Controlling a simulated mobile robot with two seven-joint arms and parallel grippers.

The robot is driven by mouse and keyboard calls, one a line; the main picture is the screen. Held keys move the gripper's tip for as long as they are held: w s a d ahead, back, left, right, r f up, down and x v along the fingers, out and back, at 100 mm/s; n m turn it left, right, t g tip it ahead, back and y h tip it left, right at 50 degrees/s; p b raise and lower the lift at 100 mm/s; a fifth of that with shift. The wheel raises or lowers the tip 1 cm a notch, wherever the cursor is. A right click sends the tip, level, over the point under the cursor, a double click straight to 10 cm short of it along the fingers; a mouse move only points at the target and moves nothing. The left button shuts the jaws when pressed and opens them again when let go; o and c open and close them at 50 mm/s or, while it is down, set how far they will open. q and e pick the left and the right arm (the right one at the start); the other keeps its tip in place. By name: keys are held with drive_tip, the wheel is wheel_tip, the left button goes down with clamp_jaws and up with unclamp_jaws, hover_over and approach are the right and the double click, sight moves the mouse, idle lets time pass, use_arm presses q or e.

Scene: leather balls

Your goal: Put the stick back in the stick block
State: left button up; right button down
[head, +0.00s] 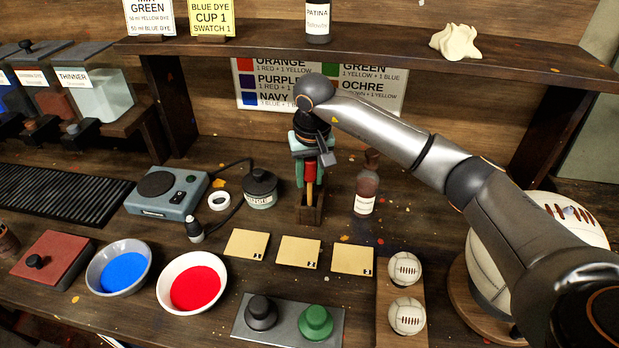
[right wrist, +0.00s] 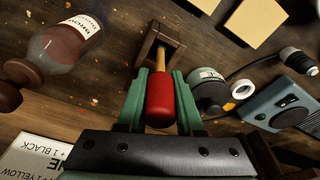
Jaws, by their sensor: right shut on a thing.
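The stick has a red handle (head: 310,172) and a pale wooden shaft (head: 309,194). It stands roughly upright in my right gripper (head: 307,168), whose green fingers are shut around the red handle. The right wrist view shows the red handle (right wrist: 160,98) between the green fingers of my right gripper (right wrist: 164,86). The stick block (head: 311,215) is a small dark wooden holder directly below. The shaft's lower end is at the block's opening (right wrist: 155,48); how deep it sits I cannot tell. My left gripper is not in view.
A brown bottle (head: 367,185) stands just right of the block, and a dark rinse jar (head: 260,188) just left. Tan cards (head: 299,251) lie in front. A shelf (head: 400,50) runs above behind. Bowls of blue (head: 122,268) and red dye (head: 193,287) stand front left.

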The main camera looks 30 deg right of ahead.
drive_tip(key=shift+f, duration=0.55)
drive_tip(key=shift+f, duration=0.2)
drive_tip(key=c, duration=0.6)
unclamp_jaws()
drive_tip(key=shift+r, duration=0.1)
drive_tip(key=shift+o, duration=0.2)
wheel_tip(320, 180, up, 12)
drive_tip(key=s, duration=0.1)
drive_tip(key=shift+s+a+b, duration=0.25)
drive_tip(key=shift+s+b, duration=0.1)
drive_tip(key=shift+b, duration=0.05)
